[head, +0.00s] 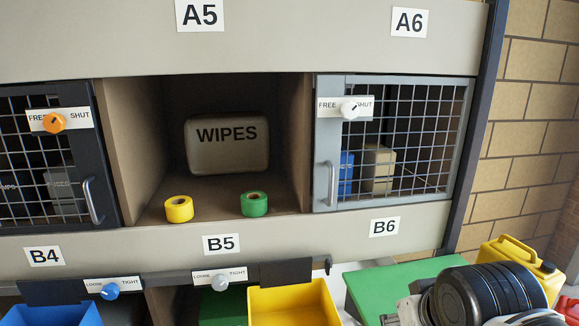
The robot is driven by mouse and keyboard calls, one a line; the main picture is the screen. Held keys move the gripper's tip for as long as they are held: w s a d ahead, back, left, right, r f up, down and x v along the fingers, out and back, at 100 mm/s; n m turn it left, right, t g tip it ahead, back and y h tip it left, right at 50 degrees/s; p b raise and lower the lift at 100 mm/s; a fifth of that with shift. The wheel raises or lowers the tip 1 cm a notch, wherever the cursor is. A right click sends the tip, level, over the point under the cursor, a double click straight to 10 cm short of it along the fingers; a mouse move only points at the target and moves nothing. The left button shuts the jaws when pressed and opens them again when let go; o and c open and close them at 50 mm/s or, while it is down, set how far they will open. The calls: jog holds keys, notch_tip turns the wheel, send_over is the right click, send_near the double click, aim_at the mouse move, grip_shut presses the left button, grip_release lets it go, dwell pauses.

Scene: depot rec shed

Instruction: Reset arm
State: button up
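Part of my arm (485,300) shows at the bottom right, as a black ribbed cylinder with grey parts. It is in front of a green surface and a yellow container. My gripper's fingers do not show in the head view, so its opening and anything it holds are hidden.
Open bay B5 holds a WIPES pack (228,145), a yellow roll (179,209) and a green roll (255,204). Mesh doors B4 (40,170) and B6 (390,190) look closed. Below are a blue bin (55,314), a yellow bin (292,303) and a yellow container (520,262).

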notch_tip(320, 180, up, 15)
jog(key=s+d+p, duration=0.1)
jog(key=s+p, duration=0.1)
jog(key=p, duration=1.4)
jog(key=shift+f+m, duration=0.2)
jog(key=shift+m, duration=0.2)
jog(key=shift+o, duration=0.4)
jog(key=shift+s+d, duration=0.1)
dwell(0.8)
